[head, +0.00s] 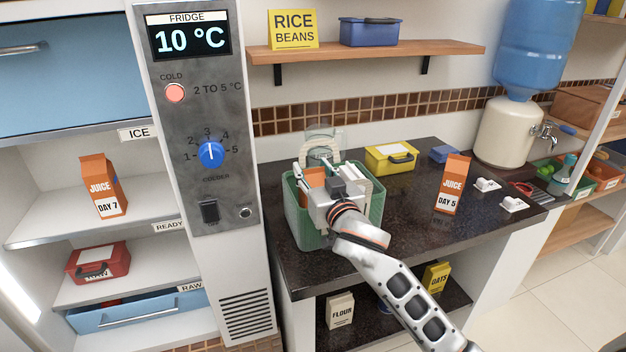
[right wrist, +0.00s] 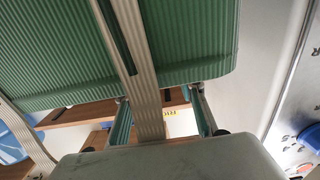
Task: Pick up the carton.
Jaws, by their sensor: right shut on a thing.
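A green ribbed bin (head: 308,228) with pale straps stands on the dark counter; an orange carton-like thing (head: 314,177) shows partly inside it. My right gripper (head: 322,190) is at the bin's top, shut on a pale strap (right wrist: 148,110) that runs between its fingers in the right wrist view. The fingertips are partly hidden in the head view. An orange juice carton marked DAY 5 (head: 452,184) stands upright on the counter, right of the bin and apart from my gripper. Another juice carton, marked DAY 7 (head: 102,186), stands on the fridge shelf. My left gripper is not in view.
A yellow box (head: 390,158) and a small blue box (head: 444,153) sit behind on the counter (head: 400,215). A water dispenser (head: 507,130) and small white items stand at the right. The fridge control column (head: 225,260) stands close left of the bin. A wall shelf (head: 365,52) hangs above.

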